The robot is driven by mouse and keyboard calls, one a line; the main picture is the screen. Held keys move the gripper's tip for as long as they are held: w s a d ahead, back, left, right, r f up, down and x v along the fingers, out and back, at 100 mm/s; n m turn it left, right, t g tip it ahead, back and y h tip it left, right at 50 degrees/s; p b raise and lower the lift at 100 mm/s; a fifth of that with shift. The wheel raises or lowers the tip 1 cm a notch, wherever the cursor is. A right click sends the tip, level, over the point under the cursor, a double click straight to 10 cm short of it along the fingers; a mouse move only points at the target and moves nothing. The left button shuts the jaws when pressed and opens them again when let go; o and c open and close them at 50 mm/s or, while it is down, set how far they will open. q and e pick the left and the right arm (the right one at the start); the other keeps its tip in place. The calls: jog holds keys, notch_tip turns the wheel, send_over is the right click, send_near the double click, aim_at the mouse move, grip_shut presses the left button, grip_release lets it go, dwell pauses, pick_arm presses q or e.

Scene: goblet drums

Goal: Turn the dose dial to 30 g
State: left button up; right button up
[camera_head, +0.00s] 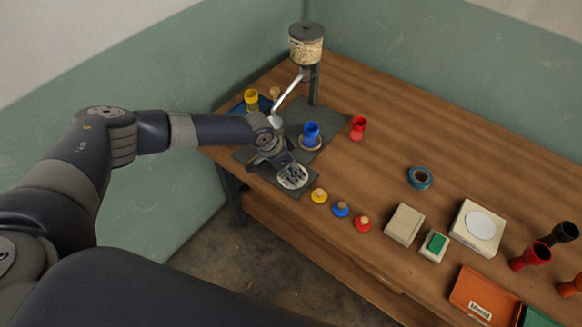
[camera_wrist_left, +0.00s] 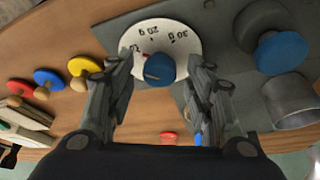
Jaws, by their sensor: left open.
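The dose dial is a white disc (camera_wrist_left: 184,44) with a blue knob (camera_wrist_left: 159,70) at its middle; marks reading 20 g and 30 g show on its far side in the left wrist view. In the head view the white disc (camera_head: 293,177) lies at the front end of the grey mat. My left gripper (camera_wrist_left: 163,74) is open, with one finger on each side of the knob; I cannot tell whether they touch it. It also shows in the head view (camera_head: 279,163), just behind the disc. Which mark the knob points to is unclear. My right gripper is out of view.
A hopper of grain (camera_head: 306,50) stands on a post at the back of the grey mat (camera_head: 325,111). Yellow, blue and red lidded pieces (camera_head: 341,209) line the table's front edge.

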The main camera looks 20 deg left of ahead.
pick_arm(q)
jog(key=c, duration=1)
jog(key=shift+c, duration=0.2)
jog(key=shift+f+m+b, duration=0.2)
jog(key=shift+m+b, duration=0.3)
jog(key=shift+b, duration=0.45)
jog(key=m+g+b, duration=0.1)
jog(key=m+b, duration=0.2)
jog(key=b, duration=0.1)
jog(key=m+g+h+b, duration=0.1)
jog(key=m+b, duration=0.3)
jog(key=m+g+b, duration=0.2)
jog(key=m+b, duration=0.1)
jog(key=b, duration=0.1)
jog(key=shift+w+h, duration=0.3)
jog(key=m+b, duration=0.2)
jog(key=m+g+b, duration=0.1)
jog(key=m, duration=0.2)
jog(key=shift+w+g+b, duration=0.1)
jog(key=shift+g+b, duration=0.2)
jog(key=shift+b, duration=0.1)
jog(key=shift+r+m+g+y+b, duration=0.1)
jog(key=shift+m+g+y+b, duration=0.15)
jog(key=shift+m+y+b, duration=0.55)
jog(key=shift+r+m+g+y+b, duration=0.1)
jog(key=shift+m+g+b, duration=0.3)
jog(key=shift+m, duration=0.8)
